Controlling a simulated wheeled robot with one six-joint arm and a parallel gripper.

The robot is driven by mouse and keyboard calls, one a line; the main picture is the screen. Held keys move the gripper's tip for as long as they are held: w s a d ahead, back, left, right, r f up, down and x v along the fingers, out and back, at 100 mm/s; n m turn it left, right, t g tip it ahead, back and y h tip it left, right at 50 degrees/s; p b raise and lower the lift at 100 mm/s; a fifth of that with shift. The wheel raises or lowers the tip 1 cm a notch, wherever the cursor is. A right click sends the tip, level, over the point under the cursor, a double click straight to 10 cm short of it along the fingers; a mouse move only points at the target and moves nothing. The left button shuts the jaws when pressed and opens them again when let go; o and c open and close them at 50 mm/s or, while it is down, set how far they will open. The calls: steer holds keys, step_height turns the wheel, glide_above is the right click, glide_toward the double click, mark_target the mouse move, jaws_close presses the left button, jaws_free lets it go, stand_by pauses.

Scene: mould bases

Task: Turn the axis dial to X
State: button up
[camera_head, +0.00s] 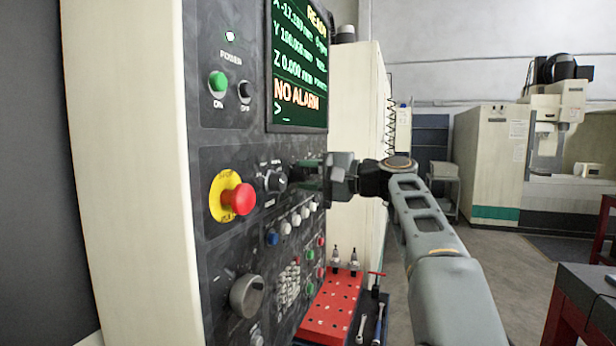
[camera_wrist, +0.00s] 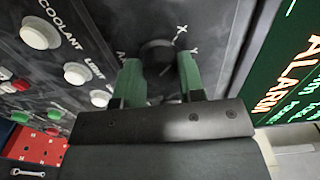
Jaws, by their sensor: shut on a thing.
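The axis dial (camera_wrist: 156,52) is a dark round knob on the dark control panel, seen between my fingers in the wrist view. White axis letters stand around it, with two close together at its upper right. My gripper (camera_wrist: 159,68) has one green finger on each side of the knob and is shut on it. In the head view my gripper (camera_head: 312,174) reaches the panel from the right and hides the dial. The dial's pointer is hidden or too dark to read, so I cannot tell its setting.
A black selector knob (camera_head: 276,180) and a red emergency stop (camera_head: 238,198) sit left of my gripper. The screen (camera_head: 298,70) is above and white buttons (camera_head: 296,220) are below. A red tool tray (camera_head: 335,308) stands low at the panel's foot.

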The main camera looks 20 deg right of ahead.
steer(key=o, duration=0.9)
steer(key=shift+o, duration=0.2)
steer(key=b+v, duration=0.1)
steer(key=v, duration=1.2)
steer(key=shift+s+d, duration=0.25)
steer(key=shift+d, duration=0.1)
